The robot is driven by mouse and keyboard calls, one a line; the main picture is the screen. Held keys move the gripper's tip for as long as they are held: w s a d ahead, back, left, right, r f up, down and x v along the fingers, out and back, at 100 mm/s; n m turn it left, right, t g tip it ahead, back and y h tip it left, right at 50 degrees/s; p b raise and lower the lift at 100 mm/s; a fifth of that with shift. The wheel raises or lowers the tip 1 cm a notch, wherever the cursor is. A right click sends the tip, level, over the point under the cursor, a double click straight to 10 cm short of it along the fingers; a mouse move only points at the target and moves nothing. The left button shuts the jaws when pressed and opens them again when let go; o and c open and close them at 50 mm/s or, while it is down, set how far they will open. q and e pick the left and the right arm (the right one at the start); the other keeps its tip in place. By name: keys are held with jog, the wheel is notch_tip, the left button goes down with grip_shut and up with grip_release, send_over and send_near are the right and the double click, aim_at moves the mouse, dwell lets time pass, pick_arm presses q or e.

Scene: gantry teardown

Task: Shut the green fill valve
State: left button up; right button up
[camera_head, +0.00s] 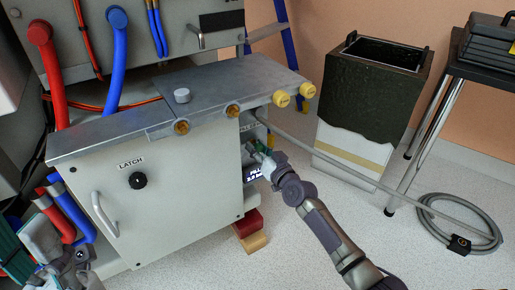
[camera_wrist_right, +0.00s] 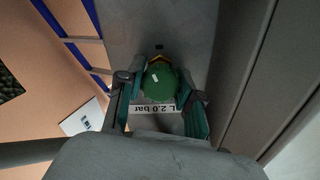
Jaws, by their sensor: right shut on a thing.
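The green fill valve handle (camera_wrist_right: 160,82) sits between the two teal finger pads of my right gripper (camera_wrist_right: 160,98) in the wrist view, and the gripper is shut on it. In the head view my right gripper (camera_head: 262,154) reaches the right side of the grey cabinet (camera_head: 165,190), and the valve is mostly hidden behind it. A label (camera_head: 254,173) reading "FILL 2.0 bar", partly covered, is beside the gripper. My left gripper (camera_head: 22,262) is at the lower left, cut by the frame, away from the valve; its opening is unclear.
A long grey rod (camera_head: 340,157) slants past my right arm. A dark-topped bin (camera_head: 375,80) and a black side table (camera_head: 490,65) stand at right. A coiled grey hose (camera_head: 465,235) lies on the floor. Red and wooden blocks (camera_head: 250,230) lie by the cabinet's base.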

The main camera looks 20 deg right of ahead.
jog(key=shift+m, duration=1.9)
jog(key=o, duration=1.2)
jog(key=shift+c, duration=0.2)
jog(key=v, duration=1.2)
